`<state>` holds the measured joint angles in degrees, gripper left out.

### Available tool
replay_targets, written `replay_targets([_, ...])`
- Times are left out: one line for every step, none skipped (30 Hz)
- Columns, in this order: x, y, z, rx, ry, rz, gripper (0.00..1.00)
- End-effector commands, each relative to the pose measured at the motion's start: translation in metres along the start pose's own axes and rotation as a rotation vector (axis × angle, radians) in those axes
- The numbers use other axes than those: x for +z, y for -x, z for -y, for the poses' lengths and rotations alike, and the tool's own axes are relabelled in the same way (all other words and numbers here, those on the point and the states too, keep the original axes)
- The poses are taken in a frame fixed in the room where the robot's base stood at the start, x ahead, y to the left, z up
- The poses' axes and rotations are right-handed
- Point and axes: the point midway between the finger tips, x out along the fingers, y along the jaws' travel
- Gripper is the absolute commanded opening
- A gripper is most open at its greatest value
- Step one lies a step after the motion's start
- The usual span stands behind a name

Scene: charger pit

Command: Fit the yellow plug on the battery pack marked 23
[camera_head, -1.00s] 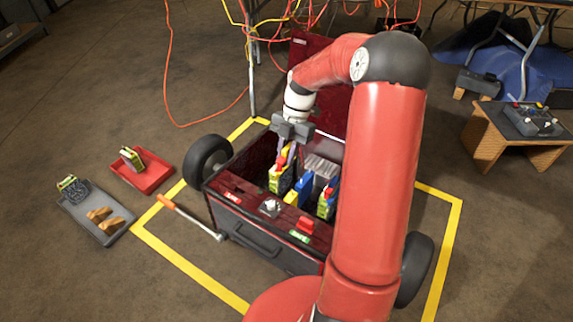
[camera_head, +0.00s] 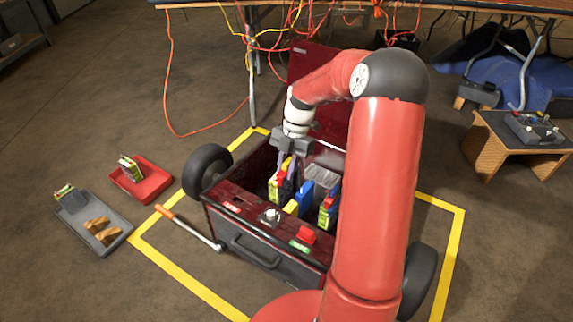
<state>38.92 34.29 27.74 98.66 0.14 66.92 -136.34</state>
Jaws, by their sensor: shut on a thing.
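My gripper (camera_head: 284,167) reaches down into the open dark red wheeled box (camera_head: 238,217) and is shut on a small yellow thing, which looks like the yellow plug (camera_head: 287,162). The plug is at the top of a yellow-green battery pack (camera_head: 273,190) with a red part on it, at the left inside the box. I cannot tell whether the plug is seated on it or only touching. A second yellow-green pack (camera_head: 325,215) with red and blue parts stands to the right. The number 23 is not readable on any pack. My arm hides the box's right side.
A blue and yellow block (camera_head: 302,200) stands between the packs. A crank with an orange handle (camera_head: 166,212) sticks out left. A red tray (camera_head: 150,187) and a grey tray (camera_head: 100,246) lie on the floor at left. Cables (camera_head: 270,35) hang behind.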

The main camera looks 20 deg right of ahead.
Motion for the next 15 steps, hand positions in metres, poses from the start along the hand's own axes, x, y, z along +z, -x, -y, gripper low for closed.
replay_targets([0.003, -0.006, 0.0, 0.0, 0.0, 0.0, 0.0])
replay_targets([0.004, -0.009, 0.0, 0.0, 0.0, 0.0, 0.0])
replay_targets([0.005, -0.011, 0.0, 0.0, 0.0, 0.0, 0.0])
replay_targets([0.006, -0.013, 0.0, 0.0, 0.0, 0.0, 0.0])
replay_targets([0.007, -0.016, 0.0, 0.0, 0.0, 0.0, 0.0])
replay_targets([0.008, -0.019, 0.0, 0.0, 0.0, 0.0, 0.0])
replay_targets([0.009, -0.021, 0.0, 0.0, 0.0, 0.0, 0.0])
replay_targets([0.009, -0.023, 0.0, 0.0, 0.0, 0.0, 0.0])
replay_targets([0.011, -0.026, 0.0, 0.0, 0.0, -0.001, 0.0])
replay_targets([0.012, -0.028, 0.0, 0.0, 0.0, -0.001, 0.0])
replay_targets([0.013, -0.031, 0.0, 0.0, 0.0, -0.001, 0.0])
replay_targets([0.014, -0.034, 0.0, 0.0, 0.0, -0.001, 0.0])
replay_targets([0.015, -0.036, 0.0, 0.001, 0.0, -0.001, 0.0])
replay_targets([0.016, -0.038, 0.0, 0.001, 0.0, -0.001, 0.0])
replay_targets([0.017, -0.041, 0.0, 0.001, 0.0, -0.001, 0.0])
